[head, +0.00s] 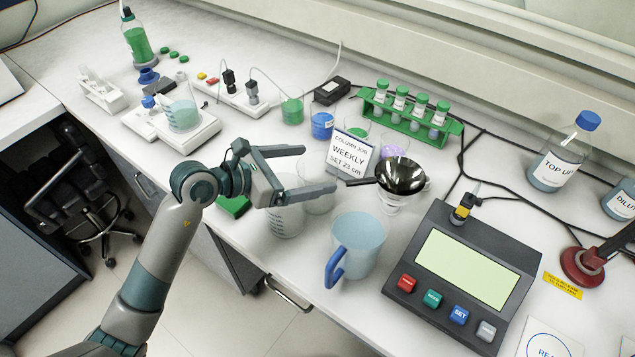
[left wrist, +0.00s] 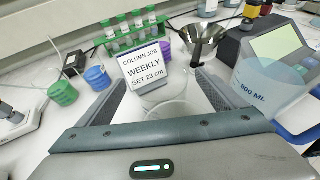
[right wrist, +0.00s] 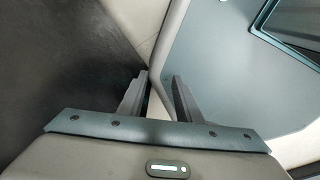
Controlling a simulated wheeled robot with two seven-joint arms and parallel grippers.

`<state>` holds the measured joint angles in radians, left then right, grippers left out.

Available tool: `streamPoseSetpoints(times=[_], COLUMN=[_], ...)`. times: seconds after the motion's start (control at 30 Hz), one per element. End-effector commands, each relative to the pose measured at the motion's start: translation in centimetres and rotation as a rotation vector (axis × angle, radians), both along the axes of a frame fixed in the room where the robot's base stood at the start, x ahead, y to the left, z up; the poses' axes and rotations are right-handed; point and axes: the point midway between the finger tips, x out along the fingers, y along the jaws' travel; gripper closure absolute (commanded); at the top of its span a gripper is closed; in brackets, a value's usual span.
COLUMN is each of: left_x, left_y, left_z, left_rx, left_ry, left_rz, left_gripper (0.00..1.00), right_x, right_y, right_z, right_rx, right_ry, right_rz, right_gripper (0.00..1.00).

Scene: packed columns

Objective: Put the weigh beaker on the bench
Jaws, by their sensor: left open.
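The bench (head: 240,140) is a long white top. A small beaker with pale blue liquid (head: 183,115) stands on a white balance-like device (head: 190,138) at the back left. A clear graduated beaker (head: 285,222) stands on the bench below my left gripper (head: 325,170), partly hidden by it. Another clear vessel (head: 318,200) is just beside it. I cannot tell which is the weigh beaker. The left gripper is open; in the left wrist view a clear vessel (left wrist: 168,103) shows beyond and between its fingers (left wrist: 158,100). My right gripper (right wrist: 159,80) has its fingers apart, with nothing between them.
A blue-handled jug (head: 357,245) and a grey control box (head: 465,275) stand right of the left gripper. A sign card (head: 351,155), a funnel (head: 403,178) and a green vial rack (head: 410,115) stand behind. A bottle (head: 565,150) is at right. The front left bench has free room.

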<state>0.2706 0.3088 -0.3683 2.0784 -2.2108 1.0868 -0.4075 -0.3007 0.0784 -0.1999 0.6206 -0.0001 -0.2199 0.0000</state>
Motion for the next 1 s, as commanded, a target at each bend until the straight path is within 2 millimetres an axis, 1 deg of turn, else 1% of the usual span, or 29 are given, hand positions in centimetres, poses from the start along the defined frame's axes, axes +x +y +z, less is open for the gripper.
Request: streamPoseSetpoints(times=[0.47,0.5,0.57,0.6,0.67,0.7,0.73,0.77,1.0], left_x=[0.05,0.05,0.05,0.05,0.05,0.05,0.07,0.07,0.07], left_y=[-0.05,-0.05,-0.05,-0.05,-0.05,-0.05,-0.05,-0.05,-0.05], left_z=[-0.06,-0.06,-0.05,-0.05,-0.05,-0.05,0.00,0.00,0.11], left_rx=[0.001,0.001,0.001,0.001,0.001,0.001,0.000,0.000,-0.001], left_ry=[-0.001,-0.001,-0.001,-0.001,-0.001,-0.001,-0.002,-0.002,-0.002], left_rz=[0.001,0.001,0.001,0.001,0.001,0.001,0.001,0.001,0.001], left_gripper=[0.10,0.20,0.34,0.44,0.58,0.68,0.71,0.76,0.76], right_x=[0.06,0.05,0.05,0.05,0.05,0.05,0.04,0.05,0.04], right_y=[-0.06,-0.08,-0.13,-0.17,-0.21,-0.23,-0.25,-0.26,-0.27], right_z=[-0.02,-0.02,-0.02,-0.02,-0.02,-0.02,-0.01,-0.01,-0.06], right_rx=[-0.001,-0.001,-0.001,-0.002,-0.002,-0.002,-0.002,-0.003,-0.003], right_ry=[0.000,0.000,0.000,0.000,0.000,0.000,0.000,-0.001,0.000], right_rz=[0.001,0.001,0.001,0.001,0.001,0.001,0.001,0.002,0.001], right_gripper=[0.69,0.69,0.69,0.69,0.69,0.69,0.69,0.69,0.69])
